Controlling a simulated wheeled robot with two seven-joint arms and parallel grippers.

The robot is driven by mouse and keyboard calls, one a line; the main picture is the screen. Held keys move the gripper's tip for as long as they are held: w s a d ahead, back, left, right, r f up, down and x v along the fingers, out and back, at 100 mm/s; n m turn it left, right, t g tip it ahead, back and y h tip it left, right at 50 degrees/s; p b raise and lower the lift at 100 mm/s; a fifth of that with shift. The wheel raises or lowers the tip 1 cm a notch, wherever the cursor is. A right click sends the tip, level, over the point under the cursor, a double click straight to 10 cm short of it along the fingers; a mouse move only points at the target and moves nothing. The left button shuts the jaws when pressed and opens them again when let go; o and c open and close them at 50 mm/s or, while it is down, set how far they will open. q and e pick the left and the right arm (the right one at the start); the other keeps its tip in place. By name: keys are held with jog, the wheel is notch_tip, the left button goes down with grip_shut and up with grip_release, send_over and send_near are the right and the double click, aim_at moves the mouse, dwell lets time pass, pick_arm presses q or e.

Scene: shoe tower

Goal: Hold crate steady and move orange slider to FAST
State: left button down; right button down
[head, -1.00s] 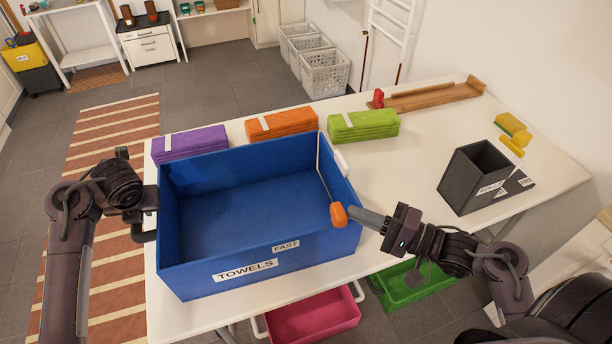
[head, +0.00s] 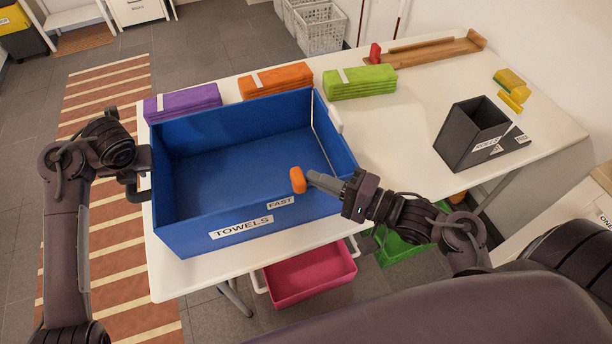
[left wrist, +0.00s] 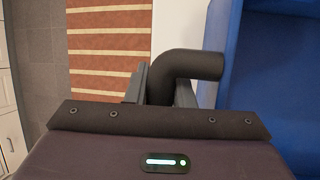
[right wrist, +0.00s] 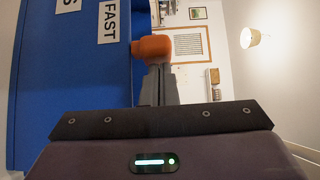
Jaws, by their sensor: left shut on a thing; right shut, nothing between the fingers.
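The blue crate (head: 250,165) stands on the white table, with TOWELS and FAST labels on its front wall. The orange slider (head: 298,180) is at the front rim, just right of and above the FAST label (head: 281,201). My right gripper (head: 314,181) is shut and empty, its fingertips against the slider's right side. The right wrist view shows the slider (right wrist: 152,47) at the shut fingertips (right wrist: 157,75). My left gripper (head: 142,178) is shut on the black handle at the crate's left side; the handle (left wrist: 185,63) fills the jaws in the left wrist view.
Purple (head: 183,101), orange (head: 275,80) and green (head: 359,82) towel stacks lie behind the crate. A dark grey bin (head: 470,132) and yellow object (head: 510,85) are at the right. A wooden rail (head: 430,50) lies at the back. A pink bin (head: 310,275) is below the table.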

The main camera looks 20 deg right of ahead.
pick_arm(q)
jog(key=shift+s+d+f, duration=0.2)
jog(key=shift+d+f, duration=0.15)
jog(key=shift+d, duration=0.2)
pick_arm(e)
jog(key=shift+a, duration=0.4)
pick_arm(q)
jog(key=shift+a, duration=0.35)
pick_arm(e)
jog(key=s+d, duration=0.7)
jog(key=d, duration=0.4)
jog(key=shift+s+d, duration=0.3)
jog(key=shift+s, duration=0.1)
pick_arm(q)
jog(key=c, duration=1.6)
grip_release()
jog(key=shift+w+r, duration=0.15)
jog(key=o, duration=0.4)
jog(key=shift+w, duration=0.15)
jog(key=shift+o, duration=0.2)
jog(key=shift+s+a, duration=0.1)
jog(key=shift+s, duration=0.1)
jog(key=v, duration=1.2)
pick_arm(e)
jog(key=shift+w, duration=0.15)
